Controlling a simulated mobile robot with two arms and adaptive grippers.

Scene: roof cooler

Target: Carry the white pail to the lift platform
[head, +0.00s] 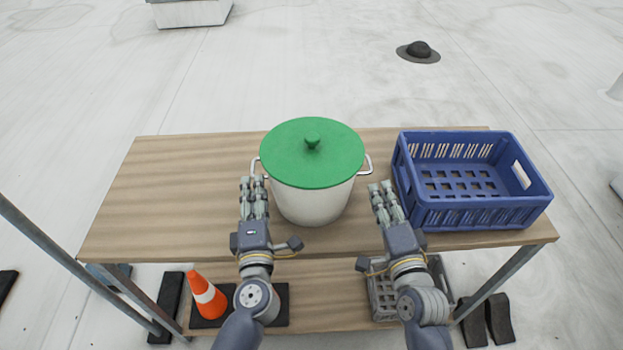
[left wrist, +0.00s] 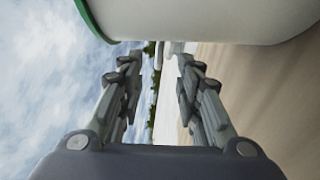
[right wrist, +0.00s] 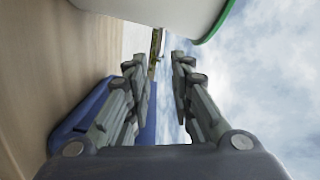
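The white pail (head: 311,204) with a green lid (head: 290,152) stands upright on the wooden table. It has a metal handle on each side, the left handle (head: 254,166) and the right handle (head: 367,164). My left gripper (head: 252,181) is just in front of the left handle, and my right gripper (head: 381,188) is just in front of the right handle. In the left wrist view the left fingers (left wrist: 150,70) are apart with nothing between them. The right fingers (right wrist: 158,68) are likewise apart. I cannot make out a lift platform.
A blue crate (head: 480,216) stands on the table close to the right of my right gripper. The table's left part (head: 170,190) is clear. An orange cone (head: 207,296) and a grey crate (head: 381,297) are on the shelf below. A roof vent (head: 418,52) stands beyond.

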